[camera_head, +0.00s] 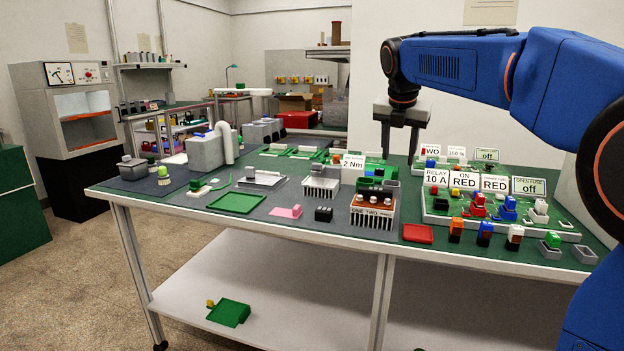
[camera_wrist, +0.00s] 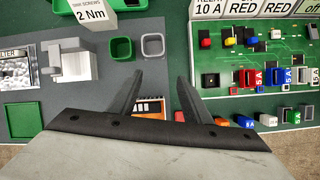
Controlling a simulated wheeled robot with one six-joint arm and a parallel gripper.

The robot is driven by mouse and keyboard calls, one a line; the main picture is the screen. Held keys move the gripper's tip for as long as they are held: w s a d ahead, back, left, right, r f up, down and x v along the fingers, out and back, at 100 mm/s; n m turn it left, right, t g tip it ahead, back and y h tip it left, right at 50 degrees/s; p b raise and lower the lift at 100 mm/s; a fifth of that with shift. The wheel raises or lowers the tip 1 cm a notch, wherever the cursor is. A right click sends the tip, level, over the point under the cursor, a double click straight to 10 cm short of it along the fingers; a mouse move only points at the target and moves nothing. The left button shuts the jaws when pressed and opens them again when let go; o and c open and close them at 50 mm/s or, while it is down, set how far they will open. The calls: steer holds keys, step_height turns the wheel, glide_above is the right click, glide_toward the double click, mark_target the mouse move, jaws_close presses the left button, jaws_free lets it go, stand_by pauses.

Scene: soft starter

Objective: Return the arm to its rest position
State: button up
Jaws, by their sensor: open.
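My blue arm (camera_head: 450,65) reaches in from the right in the head view, bent so that its wrist hangs over the back of the bench. My gripper (camera_head: 398,150) points down above the bench, to the left of the card-labelled boards. In the wrist view my gripper (camera_wrist: 158,98) shows two dark fingers spread apart with nothing held between them. An orange and white part (camera_wrist: 150,106) shows below and between the fingers. Whether the fingertips touch anything on the bench is not clear in the head view.
The green-topped bench (camera_head: 330,232) is crowded. A board with cards (camera_head: 500,205) and several coloured blocks stands right. The air above the bench's left half is clear.

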steer(key=s+d+f+m, duration=0.2)
steer(key=s+f+m, duration=0.3)
steer(key=s, duration=0.5)
steer(key=s+d+f+m, duration=0.2)
steer(key=s+f+m, duration=0.4)
steer(key=s+m, duration=0.4)
steer(key=s+d+f+m+y, duration=0.1)
steer(key=s+f+m, duration=0.5)
steer(key=s, duration=0.6)
steer(key=shift+d+m, duration=0.4)
steer(key=shift+m, duration=0.3)
steer(key=shift+o, duration=0.3)
steer(key=s+f+m, duration=0.7)
steer(key=s+f, duration=0.1)
steer(key=f, duration=0.1)
steer(key=shift+s+d+f+m+t, duration=0.2)
steer(key=shift+s+m+t, duration=0.1)
steer(key=shift+s, duration=0.1)
